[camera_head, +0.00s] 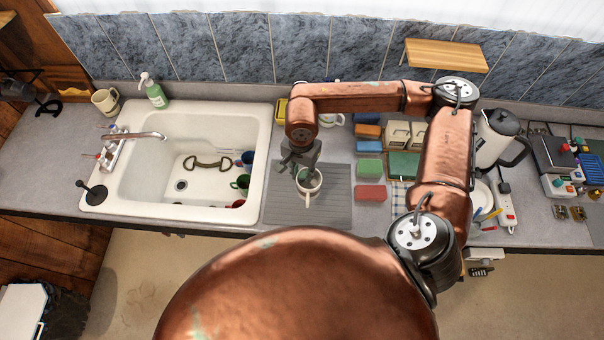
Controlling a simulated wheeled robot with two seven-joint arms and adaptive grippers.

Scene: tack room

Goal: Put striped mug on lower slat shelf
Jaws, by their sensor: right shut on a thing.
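My right gripper (303,168) is shut on a pale mug (313,188) at its rim, over the grey ribbed drain mat (338,205) right of the sink. The mug looks upright, its handle pointing to the front; I cannot make out stripes or tell whether its base touches the mat. A wooden slat shelf (445,55) is on the tiled wall at the back right; only one shows there, and I cannot tell whether it is the lower one. My left gripper is out of view.
The white sink (262,150) holds several dark or coloured mugs. A beige mug (105,101) and a soap bottle (154,91) stand behind it. Coloured blocks (370,193) lie right of the mat. A kettle (493,140) stands further right. Another mug (328,121) is partly hidden behind my arm.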

